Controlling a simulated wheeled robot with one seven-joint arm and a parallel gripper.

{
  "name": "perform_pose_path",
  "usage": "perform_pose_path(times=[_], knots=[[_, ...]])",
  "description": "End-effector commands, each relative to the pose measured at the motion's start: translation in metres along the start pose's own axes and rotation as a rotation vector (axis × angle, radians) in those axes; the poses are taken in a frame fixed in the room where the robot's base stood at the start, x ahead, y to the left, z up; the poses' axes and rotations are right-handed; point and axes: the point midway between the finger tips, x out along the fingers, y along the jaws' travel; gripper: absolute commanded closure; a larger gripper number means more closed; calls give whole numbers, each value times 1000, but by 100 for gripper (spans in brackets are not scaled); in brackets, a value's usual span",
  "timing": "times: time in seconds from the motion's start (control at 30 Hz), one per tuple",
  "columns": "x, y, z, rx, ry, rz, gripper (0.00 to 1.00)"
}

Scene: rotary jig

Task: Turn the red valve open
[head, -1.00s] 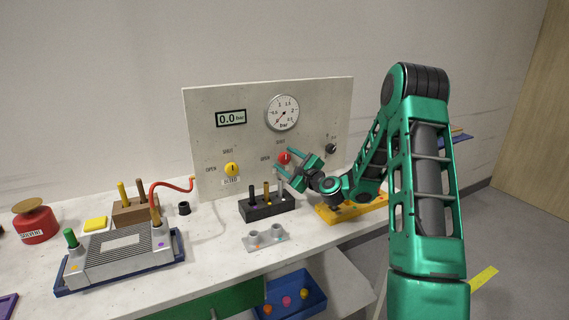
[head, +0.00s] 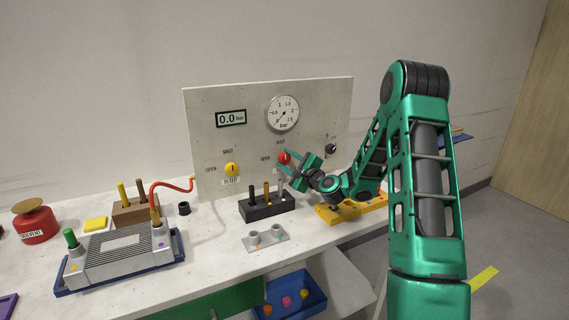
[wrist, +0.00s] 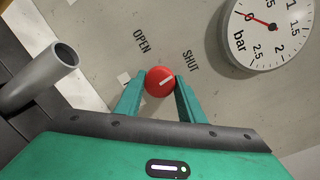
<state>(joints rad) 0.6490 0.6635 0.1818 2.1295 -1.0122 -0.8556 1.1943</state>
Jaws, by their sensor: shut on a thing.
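The red valve (head: 284,157) is a round knob on the upright panel, below the gauge. In the wrist view the red valve (wrist: 159,81) carries a white line that slants toward the SHUT label (wrist: 190,62); the OPEN label (wrist: 141,41) is up and to the left. My gripper (head: 283,159) reaches in from the right at the panel. In the wrist view my gripper (wrist: 160,88) has one finger on each side of the knob, shut on it. The knob's lower edge lies between the fingers, and its face is in clear view.
A yellow valve (head: 231,169) sits left on the panel (head: 210,140), a black knob (head: 331,148) right. The gauge (head: 282,113) needle is low; the display (head: 231,118) reads 0.0 bar. A black block with pegs (head: 266,209) stands below my gripper.

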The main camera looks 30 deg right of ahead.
Motion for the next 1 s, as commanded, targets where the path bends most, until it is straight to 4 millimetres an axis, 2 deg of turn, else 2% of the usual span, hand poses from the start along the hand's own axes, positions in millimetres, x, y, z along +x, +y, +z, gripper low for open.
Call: perform_pose_path(times=[1.0], knots=[[-1,4,3,-943,57,71,87]])
